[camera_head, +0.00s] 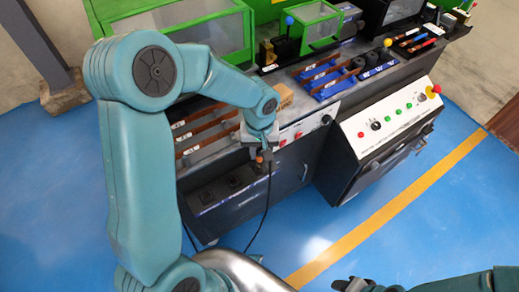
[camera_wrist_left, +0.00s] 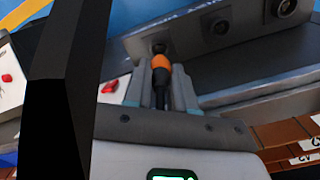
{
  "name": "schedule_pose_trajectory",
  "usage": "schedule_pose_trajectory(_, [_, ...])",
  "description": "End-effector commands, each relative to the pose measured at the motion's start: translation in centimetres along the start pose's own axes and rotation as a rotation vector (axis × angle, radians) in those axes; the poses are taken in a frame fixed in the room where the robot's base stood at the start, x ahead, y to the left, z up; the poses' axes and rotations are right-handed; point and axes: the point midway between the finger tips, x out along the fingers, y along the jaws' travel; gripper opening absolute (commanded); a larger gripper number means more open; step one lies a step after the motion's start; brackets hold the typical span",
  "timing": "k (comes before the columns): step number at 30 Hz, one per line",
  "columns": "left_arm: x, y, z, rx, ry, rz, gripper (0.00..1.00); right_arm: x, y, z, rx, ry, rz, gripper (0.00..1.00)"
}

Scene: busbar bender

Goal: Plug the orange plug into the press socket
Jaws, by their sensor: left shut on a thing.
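The orange plug (camera_wrist_left: 161,69) is between the fingers of my left gripper (camera_wrist_left: 160,92), which is shut on it. Its dark tip points at the socket panel (camera_wrist_left: 190,36) and overlaps a socket position there. I cannot tell whether the tip is inside or just in front.
A black cable (camera_head: 265,208) hangs below the plug. A control console (camera_head: 385,122) with buttons and a red knob stands to the right. The blue floor (camera_head: 300,225) in front is clear.

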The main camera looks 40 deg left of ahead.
Motion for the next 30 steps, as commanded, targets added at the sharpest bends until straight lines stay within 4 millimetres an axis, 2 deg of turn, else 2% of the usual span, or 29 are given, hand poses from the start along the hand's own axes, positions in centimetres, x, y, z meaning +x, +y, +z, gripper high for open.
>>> schedule_pose_trajectory(1, [1.1,0.1,0.0,0.000,0.000,0.000,0.00,1.0,0.4,0.0,0.000,0.000,0.000,0.43])
schedule_pose_trajectory(6, [2.1,0.1,-0.1,0.000,0.001,0.000,0.00,1.9,0.7,0.0,0.000,0.000,0.000,0.43])
schedule_pose_trajectory(30, [2.2,0.1,0.0,0.007,0.001,0.000,0.00,2.3,0.8,-0.1,0.000,0.000,0.000,0.43])
